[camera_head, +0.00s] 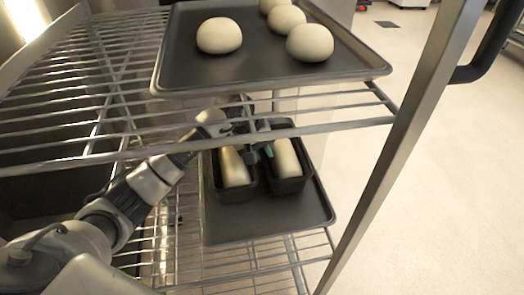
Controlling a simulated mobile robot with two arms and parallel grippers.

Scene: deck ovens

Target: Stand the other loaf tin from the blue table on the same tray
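Two dark loaf tins, a left one (238,191) and a right one (291,184), stand upright side by side on the lower dark tray (270,223). Each holds a pale loaf of dough. My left gripper (256,152) reaches in from the left under the upper shelf. Its fingers are at the far part of the tins, around where their neighbouring walls meet. The upper shelf's wires partly hide it, and I cannot tell whether it grips a rim. My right gripper and the blue table are not in view.
The tray lies on a lower wire shelf (205,277) of a rack. Just above, the upper wire shelf (240,143) bears another tray (257,72) with several round dough balls. A metal rack post (400,150) stands at right, with open floor beyond.

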